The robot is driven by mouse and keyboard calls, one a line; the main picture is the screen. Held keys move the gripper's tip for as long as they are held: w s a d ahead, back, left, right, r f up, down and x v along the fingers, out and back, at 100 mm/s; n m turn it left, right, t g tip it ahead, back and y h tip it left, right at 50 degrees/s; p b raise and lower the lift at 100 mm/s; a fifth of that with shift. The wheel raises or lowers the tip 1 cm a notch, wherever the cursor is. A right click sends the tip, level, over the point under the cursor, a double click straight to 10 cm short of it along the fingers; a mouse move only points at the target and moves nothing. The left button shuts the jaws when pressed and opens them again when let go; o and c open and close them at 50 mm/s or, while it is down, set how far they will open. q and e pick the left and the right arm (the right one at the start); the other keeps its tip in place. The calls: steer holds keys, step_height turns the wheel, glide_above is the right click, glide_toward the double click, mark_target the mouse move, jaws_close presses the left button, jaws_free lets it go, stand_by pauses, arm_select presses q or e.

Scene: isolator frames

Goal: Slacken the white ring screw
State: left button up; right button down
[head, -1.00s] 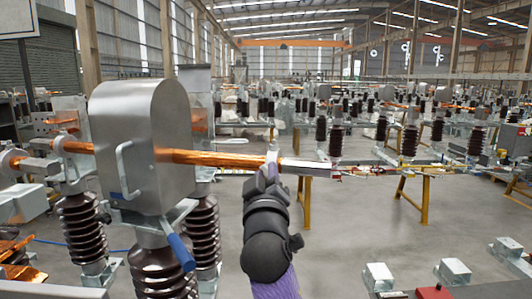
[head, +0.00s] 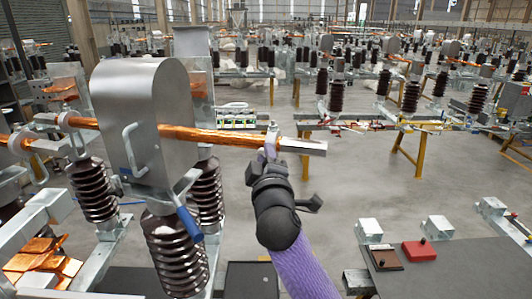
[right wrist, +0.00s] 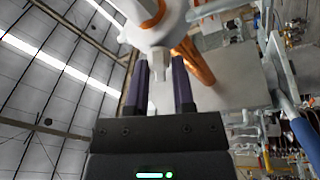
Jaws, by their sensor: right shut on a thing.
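The white ring screw (head: 272,132) sits on the copper rod (head: 215,136), near the rod's square metal end (head: 303,146). My right gripper (head: 268,155) reaches up to it from below. In the right wrist view, the two dark fingers (right wrist: 160,92) are shut on the screw's pale shank (right wrist: 161,98), one on each side. A pale round part (right wrist: 150,28) with a copper-coloured inside shows just beyond the fingertips. The fingers hide part of the screw in the head view. My left gripper is not in view.
A grey metal housing (head: 140,100) with a handle stands left of my right gripper, on dark ribbed insulators (head: 175,252). A blue-gripped lever (head: 189,224) hangs below it. A dark table (head: 450,270) with small blocks is at the lower right. Open floor lies behind.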

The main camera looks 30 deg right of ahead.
steer(key=shift+c, duration=2.4)
jaws_free()
steer(key=b+v, duration=0.3)
steer(key=v, duration=0.6)
steer(key=shift+s+a, duration=0.15)
steer(key=shift+s, duration=0.2)
steer(key=shift+f, duration=0.1)
